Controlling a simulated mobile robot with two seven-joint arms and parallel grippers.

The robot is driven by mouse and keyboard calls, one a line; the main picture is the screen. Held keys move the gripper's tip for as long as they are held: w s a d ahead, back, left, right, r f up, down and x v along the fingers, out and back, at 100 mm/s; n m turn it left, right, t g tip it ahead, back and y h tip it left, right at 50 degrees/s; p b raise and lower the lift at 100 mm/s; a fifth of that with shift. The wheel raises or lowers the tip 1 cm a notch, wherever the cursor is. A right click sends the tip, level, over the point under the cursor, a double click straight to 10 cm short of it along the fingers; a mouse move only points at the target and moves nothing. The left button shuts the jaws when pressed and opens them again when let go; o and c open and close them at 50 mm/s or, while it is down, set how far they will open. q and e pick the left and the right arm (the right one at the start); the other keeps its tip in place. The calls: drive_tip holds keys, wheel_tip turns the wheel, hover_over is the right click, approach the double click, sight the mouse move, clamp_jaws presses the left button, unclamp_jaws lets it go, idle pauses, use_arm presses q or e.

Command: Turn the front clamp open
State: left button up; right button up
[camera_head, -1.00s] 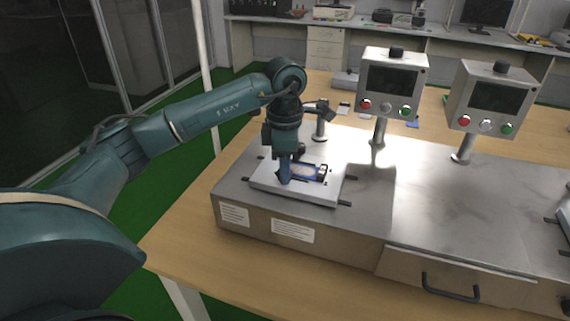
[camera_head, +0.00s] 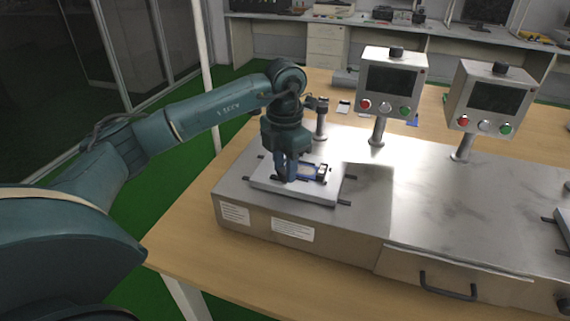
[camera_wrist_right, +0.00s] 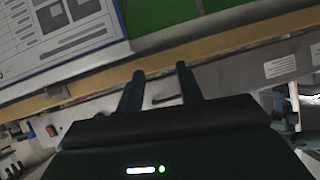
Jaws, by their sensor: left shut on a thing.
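My left gripper (camera_head: 290,178) points down at the front left part of the fixture plate (camera_head: 318,197) on the grey test bench. It is shut on the front clamp, which its fingers and body mostly hide. A blue-edged device (camera_head: 308,172) lies on the plate just right of the fingers. A dark clamp piece (camera_head: 323,173) shows at its right end. My right gripper (camera_wrist_right: 160,78) shows in the right wrist view, with its two dark fingers apart and nothing between them.
Two control boxes (camera_head: 393,83) (camera_head: 491,100) on posts stand on the bench behind the plate. A short metal post (camera_head: 321,120) stands behind my left gripper. A drawer with a black handle (camera_head: 449,288) is at the bench's front.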

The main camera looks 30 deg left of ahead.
idle(0.4)
use_arm(q)
drive_tip(key=o, duration=1)
drive_tip(key=shift+c, duration=0.2)
drive_tip(key=shift+r, duration=0.1)
wheel_tip(320, 180, up, 13)
drive_tip(key=p, duration=0.1)
